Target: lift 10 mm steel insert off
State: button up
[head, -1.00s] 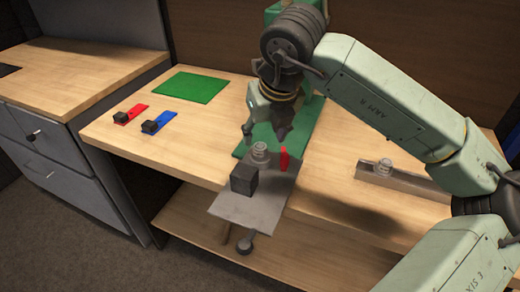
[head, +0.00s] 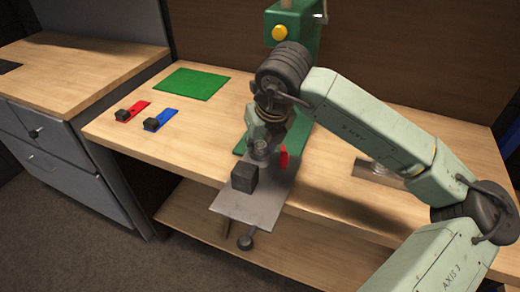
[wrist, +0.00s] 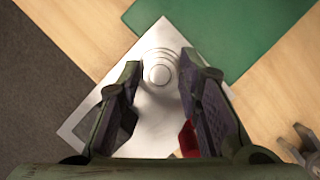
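The steel insert (head: 261,152), a small stepped round piece, stands on a grey metal plate (head: 245,210) at the front of the green machine base. In the wrist view the insert (wrist: 159,73) shows as concentric rings with a round top. My gripper (wrist: 160,66) is open, with one finger on each side of the insert and a visible gap to it. In the head view my gripper (head: 262,138) is low over the plate, and its fingers partly hide the insert. I cannot read any size on the insert.
A black block (head: 244,178) and a red upright piece (head: 283,158) stand close by on the plate. A metal bar (head: 366,172) lies to the right, partly behind my arm.

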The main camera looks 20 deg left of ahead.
aim_at(262, 147)
grip_shut()
jog(key=shift+r, duration=0.1)
dwell(0.3)
jog(key=shift+r, duration=0.45)
notch_tip(262, 147, up, 6)
jog(key=shift+s+d+f+b, duration=0.1)
jog(key=shift+s+d+b, duration=0.05)
jog(key=shift+b, duration=1.05)
jog(key=s+d+b, duration=0.5)
jog(key=s+d, duration=0.7)
jog(key=s, duration=0.1)
